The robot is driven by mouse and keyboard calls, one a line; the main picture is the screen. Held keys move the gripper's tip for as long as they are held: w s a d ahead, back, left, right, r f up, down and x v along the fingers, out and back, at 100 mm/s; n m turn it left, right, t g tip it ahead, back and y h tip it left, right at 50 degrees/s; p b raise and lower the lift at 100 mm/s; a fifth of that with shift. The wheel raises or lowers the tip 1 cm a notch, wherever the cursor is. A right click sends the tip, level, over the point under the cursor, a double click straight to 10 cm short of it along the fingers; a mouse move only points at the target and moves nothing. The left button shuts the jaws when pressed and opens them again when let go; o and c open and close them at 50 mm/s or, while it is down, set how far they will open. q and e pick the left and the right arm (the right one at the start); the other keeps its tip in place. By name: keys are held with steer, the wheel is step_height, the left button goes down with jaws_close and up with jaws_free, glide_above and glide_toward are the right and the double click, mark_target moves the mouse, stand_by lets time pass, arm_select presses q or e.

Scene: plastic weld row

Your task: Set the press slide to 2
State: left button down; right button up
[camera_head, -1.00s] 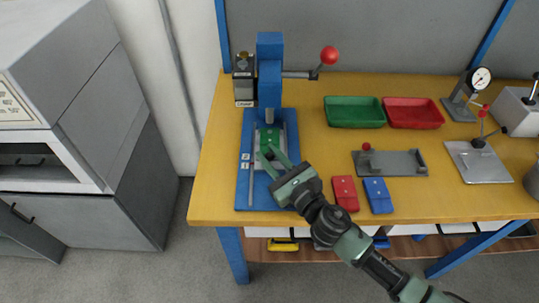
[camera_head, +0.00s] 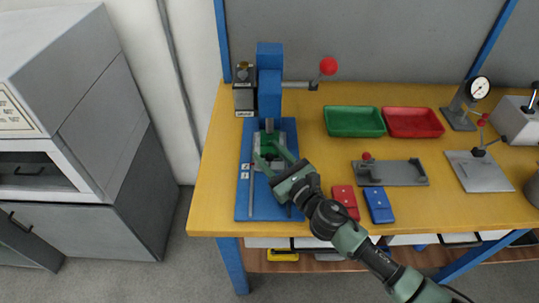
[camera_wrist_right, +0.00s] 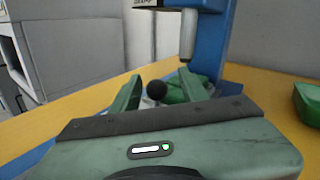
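The blue press (camera_head: 270,85) stands at the left end of the yellow bench. Small number labels (camera_head: 245,167) sit left of the slide; the digits are too small to read surely. My right gripper (camera_head: 268,155) reaches over the front of the slide. Contact cannot be told. My left gripper is not in view.
The press lever's red ball (camera_head: 328,66) sticks out to the right. A green tray (camera_head: 354,122), a red tray (camera_head: 414,123), a grey fixture (camera_head: 392,173) and red and blue blocks (camera_head: 378,200) lie right of the press.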

steer(key=v, duration=0.6)
steer(key=shift+s+d+f+b, duration=0.1)
steer(key=shift+s+d+b, duration=0.1)
steer(key=shift+s+b, duration=0.15)
steer(key=shift+s+d, duration=0.3)
steer(key=shift+s, duration=0.15)
steer(key=shift+s, duration=0.1)
